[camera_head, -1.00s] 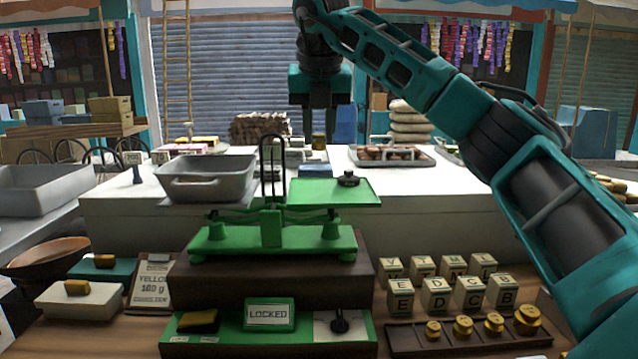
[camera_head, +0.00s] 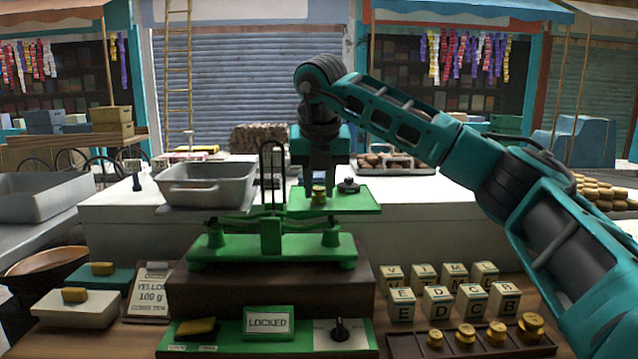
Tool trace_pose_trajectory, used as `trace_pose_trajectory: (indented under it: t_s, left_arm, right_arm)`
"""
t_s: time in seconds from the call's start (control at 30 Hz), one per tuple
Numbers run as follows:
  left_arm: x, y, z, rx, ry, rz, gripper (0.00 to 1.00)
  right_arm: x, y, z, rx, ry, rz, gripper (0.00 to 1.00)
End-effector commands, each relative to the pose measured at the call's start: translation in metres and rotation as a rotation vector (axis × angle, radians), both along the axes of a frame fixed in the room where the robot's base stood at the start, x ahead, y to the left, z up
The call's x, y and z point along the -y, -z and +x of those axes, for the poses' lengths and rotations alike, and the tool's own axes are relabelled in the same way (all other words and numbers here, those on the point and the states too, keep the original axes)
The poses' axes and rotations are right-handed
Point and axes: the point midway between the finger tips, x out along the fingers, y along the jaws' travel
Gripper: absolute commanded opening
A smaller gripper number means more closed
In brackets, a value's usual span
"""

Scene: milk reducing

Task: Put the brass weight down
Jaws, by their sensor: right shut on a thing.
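A small brass weight (camera_head: 319,197) is between the fingers of my right gripper (camera_head: 319,182), which is shut on it and points straight down. The weight is over the green right-hand pan (camera_head: 352,203) of the green balance scale (camera_head: 271,238), left of a black knobbed weight (camera_head: 349,186) on that pan. I cannot tell whether the brass weight touches the pan. A grey metal tub (camera_head: 206,184) sits on the scale's left-hand side. My left gripper is not in view.
A dark wooden rack (camera_head: 410,341) with several brass weights stands at the front right, before lettered blocks (camera_head: 438,302). A green panel with a "LOCKED" sign (camera_head: 268,322) is below the scale. The scale's tall dark post (camera_head: 272,170) stands just left of my gripper.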

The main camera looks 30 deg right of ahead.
Motion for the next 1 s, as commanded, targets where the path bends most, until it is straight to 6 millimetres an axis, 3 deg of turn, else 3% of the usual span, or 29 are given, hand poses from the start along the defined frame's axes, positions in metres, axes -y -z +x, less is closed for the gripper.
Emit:
trace_pose_trajectory:
  t_s: [0.03, 0.07, 0.3, 0.67, 1.0]
  left_arm:
    - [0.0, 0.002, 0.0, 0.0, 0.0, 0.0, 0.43]
    - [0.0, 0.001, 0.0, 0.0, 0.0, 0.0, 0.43]
    - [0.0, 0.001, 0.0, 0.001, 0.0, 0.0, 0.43]
    - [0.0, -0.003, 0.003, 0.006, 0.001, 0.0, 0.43]
    - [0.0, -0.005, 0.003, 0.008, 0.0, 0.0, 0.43]
  right_arm:
    - [0.0, 0.003, 0.0, 0.0, 0.0, 0.0, 0.0]
    - [0.0, 0.002, 0.0, 0.0, 0.0, 0.0, 0.3]
    - [0.0, 0.001, 0.0, 0.0, 0.0, 0.0, 0.53]
    - [-0.001, -0.008, -0.001, 0.004, -0.001, 0.0, 0.53]
    - [-0.016, -0.072, -0.024, 0.004, -0.002, 0.0, 0.53]
